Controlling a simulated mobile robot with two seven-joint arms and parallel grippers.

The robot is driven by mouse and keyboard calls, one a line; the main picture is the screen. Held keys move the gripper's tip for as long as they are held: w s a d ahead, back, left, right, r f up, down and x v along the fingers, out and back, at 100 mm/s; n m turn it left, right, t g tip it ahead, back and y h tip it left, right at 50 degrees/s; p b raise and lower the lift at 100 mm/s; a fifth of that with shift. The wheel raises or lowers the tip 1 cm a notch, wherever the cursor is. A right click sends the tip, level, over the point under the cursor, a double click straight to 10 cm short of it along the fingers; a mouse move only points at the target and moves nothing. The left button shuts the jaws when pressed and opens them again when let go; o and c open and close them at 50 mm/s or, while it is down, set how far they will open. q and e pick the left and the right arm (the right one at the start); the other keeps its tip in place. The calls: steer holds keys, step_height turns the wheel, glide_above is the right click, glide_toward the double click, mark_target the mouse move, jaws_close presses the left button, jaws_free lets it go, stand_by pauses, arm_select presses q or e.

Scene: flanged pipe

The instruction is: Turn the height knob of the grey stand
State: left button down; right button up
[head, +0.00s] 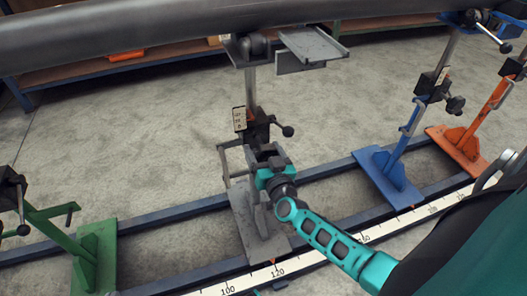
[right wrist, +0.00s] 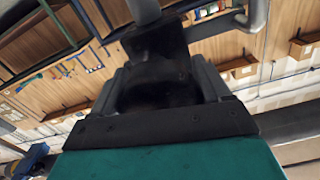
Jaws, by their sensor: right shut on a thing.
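The grey stand (head: 245,215) stands in the middle of the head view, with its post rising to a saddle under the dark pipe (head: 160,28). A dark clamp block on the post carries a small tag and a ball-ended lever (head: 287,131) pointing right. My right gripper (head: 268,155), teal and black, reaches the stand just below this block and is shut on a dark part there. In the right wrist view the dark height knob (right wrist: 158,70) fills the space between the two fingers; its outline is hard to make out. The gripper hides the knob in the head view. My left gripper does not show.
A green stand (head: 95,245) is at the left, a blue stand (head: 390,180) and an orange stand (head: 460,145) at the right. All sit on dark blue rails with a numbered scale strip (head: 330,252) in front. The pipe crosses above.

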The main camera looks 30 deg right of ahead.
steer(key=shift+m, duration=0.3)
steer(key=m, duration=0.3)
steer(key=shift+a+m, duration=0.1)
steer(key=shift+m, duration=0.2)
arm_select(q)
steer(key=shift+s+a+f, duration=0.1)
arm_select(e)
steer(key=shift+a+m, duration=0.1)
steer(key=shift+m, duration=2)
steer(key=o, duration=1)
steer(key=shift+r, duration=0.1)
arm_select(q)
steer(key=p, duration=0.1)
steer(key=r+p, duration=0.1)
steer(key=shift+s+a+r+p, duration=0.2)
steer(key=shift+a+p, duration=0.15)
steer(key=shift+p, duration=0.05)
arm_select(e)
steer(key=v, duration=1.3)
steer(key=shift+w, duration=0.1)
